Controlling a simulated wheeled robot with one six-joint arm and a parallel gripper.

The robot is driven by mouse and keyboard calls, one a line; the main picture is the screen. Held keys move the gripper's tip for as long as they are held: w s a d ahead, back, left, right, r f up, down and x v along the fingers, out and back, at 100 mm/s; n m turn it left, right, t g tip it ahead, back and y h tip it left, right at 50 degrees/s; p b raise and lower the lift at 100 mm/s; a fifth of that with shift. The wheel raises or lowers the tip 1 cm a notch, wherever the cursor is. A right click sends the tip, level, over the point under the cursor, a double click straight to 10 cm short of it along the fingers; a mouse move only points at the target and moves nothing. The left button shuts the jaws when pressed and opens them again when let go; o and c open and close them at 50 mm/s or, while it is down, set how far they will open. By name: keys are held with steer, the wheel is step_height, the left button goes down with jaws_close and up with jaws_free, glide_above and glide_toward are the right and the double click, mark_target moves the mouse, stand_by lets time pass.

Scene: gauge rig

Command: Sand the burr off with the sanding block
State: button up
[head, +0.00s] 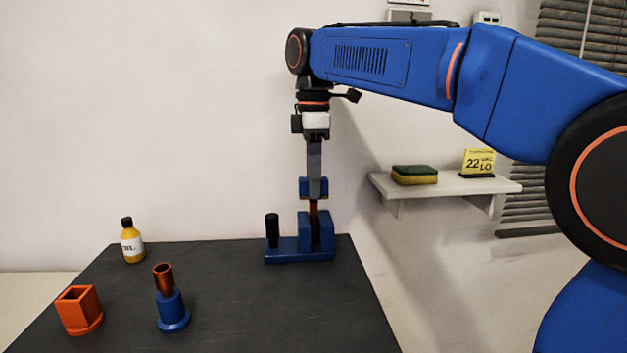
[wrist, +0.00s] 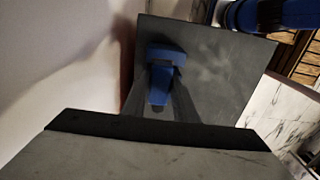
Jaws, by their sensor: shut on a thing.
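My gripper (head: 315,193) points straight down at the back right of the dark table. It is shut on a small blue piece (head: 305,187), which shows on both sides of the grey fingers. A narrow orange-brown part (head: 313,209) shows just below it, at the blue fixture (head: 285,256); I cannot tell whether it belongs to the held piece or the fixture. Blue also shows between my fingers in the wrist view (wrist: 159,85). I cannot tell for certain whether the held piece is the sanding block. No burr can be made out.
A black post (head: 272,230) stands on the fixture's left. A yellow bottle (head: 132,243), an orange square holder (head: 80,312) and a blue stand (head: 172,312) with an orange tube are on the left. A wall shelf (head: 450,186) holds a green-yellow sponge (head: 414,176). The table's (head: 260,315) front middle is clear.

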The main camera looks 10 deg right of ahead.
steer(key=shift+f, duration=0.55)
stand_by(0.4)
steer(key=shift+d, duration=0.2)
steer(key=shift+d, duration=0.6)
steer(key=shift+a, duration=0.1)
steer(key=shift+a, duration=1.5)
steer(key=shift+d, duration=0.15)
steer(key=shift+d+f, duration=0.1)
steer(key=shift+d, duration=1.4)
